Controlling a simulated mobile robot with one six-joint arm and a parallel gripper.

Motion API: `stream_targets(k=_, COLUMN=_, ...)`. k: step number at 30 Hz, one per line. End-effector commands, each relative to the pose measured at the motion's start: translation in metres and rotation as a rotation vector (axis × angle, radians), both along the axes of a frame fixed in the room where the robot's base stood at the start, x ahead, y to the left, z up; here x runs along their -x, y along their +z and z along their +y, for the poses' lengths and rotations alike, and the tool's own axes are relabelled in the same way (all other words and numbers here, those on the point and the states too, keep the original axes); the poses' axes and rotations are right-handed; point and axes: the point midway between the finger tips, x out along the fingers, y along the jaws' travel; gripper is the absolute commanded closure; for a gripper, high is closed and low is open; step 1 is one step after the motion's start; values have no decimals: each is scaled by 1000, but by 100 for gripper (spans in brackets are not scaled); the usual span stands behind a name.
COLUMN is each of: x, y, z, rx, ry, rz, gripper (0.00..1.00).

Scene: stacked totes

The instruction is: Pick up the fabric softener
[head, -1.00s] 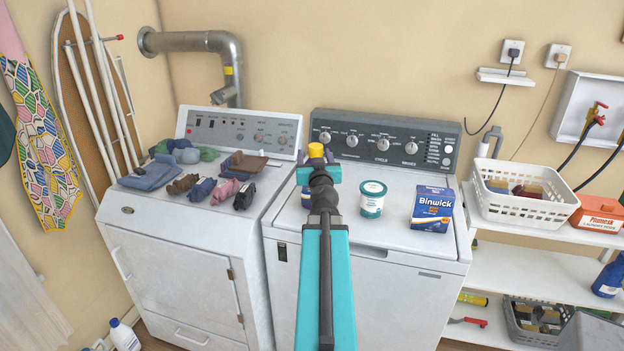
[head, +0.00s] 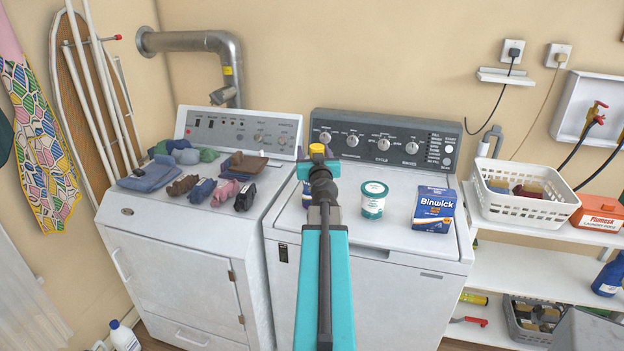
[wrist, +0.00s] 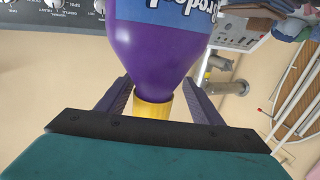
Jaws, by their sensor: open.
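The fabric softener looks to be the purple bottle with a yellow cap, standing on the white washer (head: 400,235). In the head view only its yellow cap (head: 317,148) and a bit of its body show; my arm hides the rest. In the wrist view, which is upside down, the bottle's purple body (wrist: 160,55) with a blue label fills the top middle. My gripper (wrist: 152,95) is open, with one dark finger on each side of the cap and neck. I cannot tell whether the fingers touch it. The gripper also shows in the head view (head: 319,160).
A white-and-teal tub (head: 373,199) and a blue Binwick box (head: 433,209) stand right of the bottle on the washer. Folded and rolled clothes (head: 190,185) lie on the dryer to the left. A white basket (head: 523,207) sits on the right shelf.

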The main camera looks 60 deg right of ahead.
Motion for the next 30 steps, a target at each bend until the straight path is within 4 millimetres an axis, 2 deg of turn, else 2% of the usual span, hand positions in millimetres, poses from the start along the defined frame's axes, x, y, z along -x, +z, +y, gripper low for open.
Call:
stream_targets(k=1, x=1, y=1, z=-7, rx=0, ry=-4, rz=0, gripper=40)
stream_targets(k=6, x=2, y=0, z=-15, rx=0, ry=-8, rz=0, gripper=40)
stream_targets(k=23, x=-2, y=0, z=-12, rx=0, ry=-3, rz=0, gripper=40)
stream_targets(k=24, x=-2, y=0, z=-12, rx=0, ry=-3, rz=0, gripper=42)
stream_targets(k=26, x=-2, y=0, z=-12, rx=0, ry=-3, rz=0, gripper=52)
stream_targets(k=30, x=-2, y=0, z=-12, rx=0, ry=-2, rz=0, gripper=75)
